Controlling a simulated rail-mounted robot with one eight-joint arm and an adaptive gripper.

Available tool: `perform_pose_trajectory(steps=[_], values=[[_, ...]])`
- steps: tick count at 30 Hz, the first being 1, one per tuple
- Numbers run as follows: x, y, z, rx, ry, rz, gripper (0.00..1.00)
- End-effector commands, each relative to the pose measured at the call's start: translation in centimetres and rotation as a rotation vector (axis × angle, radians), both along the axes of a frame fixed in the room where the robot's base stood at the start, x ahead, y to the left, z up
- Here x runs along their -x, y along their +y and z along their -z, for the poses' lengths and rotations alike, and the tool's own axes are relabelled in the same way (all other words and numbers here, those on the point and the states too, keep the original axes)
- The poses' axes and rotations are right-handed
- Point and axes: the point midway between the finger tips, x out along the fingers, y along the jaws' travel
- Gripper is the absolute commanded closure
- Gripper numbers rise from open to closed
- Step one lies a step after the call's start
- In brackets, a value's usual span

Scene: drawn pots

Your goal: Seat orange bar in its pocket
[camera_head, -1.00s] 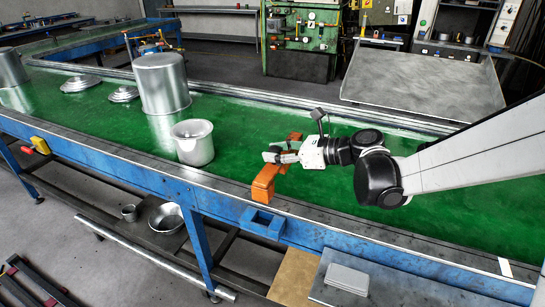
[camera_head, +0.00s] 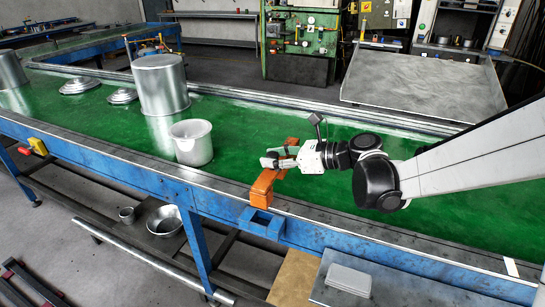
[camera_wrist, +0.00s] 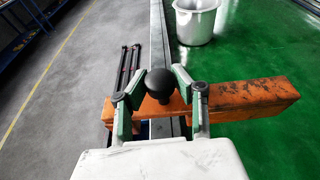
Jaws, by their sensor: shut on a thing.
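The orange bar (camera_head: 262,188) is long and scuffed. Its near end is over the table's front rail, just behind the blue open-topped pocket (camera_head: 262,222) on the table's front side. Its far end reaches back over the green surface. The pocket is mostly hidden there, with only a little blue below the bar. I cannot tell whether the bar touches the rail.
A silver pot (camera_head: 192,143) stands left of the bar, and it also shows in the wrist view (camera_wrist: 196,22). A taller pot (camera_head: 161,84) and lids (camera_head: 81,84) are farther left. A grey block (camera_head: 348,280) lies on a lower surface at the front. Green tabletop (camera_head: 235,150) is clear between pot and bar.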

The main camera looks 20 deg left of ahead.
Motion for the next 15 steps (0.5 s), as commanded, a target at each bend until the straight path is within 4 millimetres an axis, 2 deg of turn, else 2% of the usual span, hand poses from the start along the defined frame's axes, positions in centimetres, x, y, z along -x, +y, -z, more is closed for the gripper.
perform_pose_trajectory(steps=[3, 15], values=[[0.0, 0.0, 1.2, -0.001, 0.001, 0.0, 1.0], [0.0, 0.0, 4.1, -0.001, 0.001, 0.0, 1.0]])
